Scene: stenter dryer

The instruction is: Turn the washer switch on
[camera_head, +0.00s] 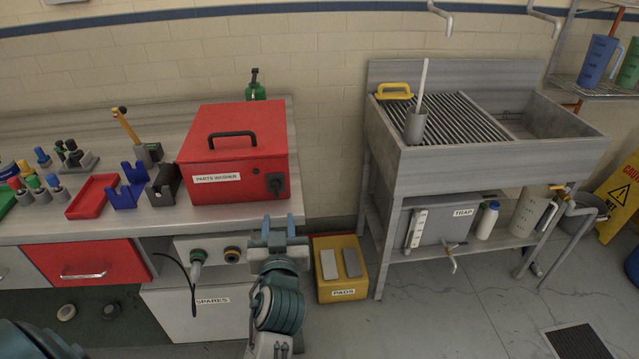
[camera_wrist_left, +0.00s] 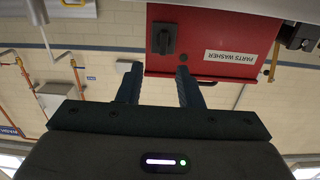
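The red parts washer (camera_head: 235,150) stands on the bench with a black handle on its lid and a "PARTS WASHER" label. Its black switch (camera_head: 276,184) is on the right end of the front face. In the left wrist view, which is upside down, the switch (camera_wrist_left: 163,38) shows as a dark knob on a square plate, just beyond the fingertips. My left gripper (camera_head: 278,231) is below and in front of the switch. In the wrist view its two fingers (camera_wrist_left: 158,70) are apart with nothing between them. I see no contact with the switch. My right gripper is not in view.
A blue holder (camera_head: 127,187), a red tray (camera_head: 92,196) and several small tools stand left of the washer. Below the bench are sockets and a hanging black cable (camera_head: 191,288). A yellow pads box (camera_head: 342,290) and a grey sink (camera_head: 470,165) are to the right.

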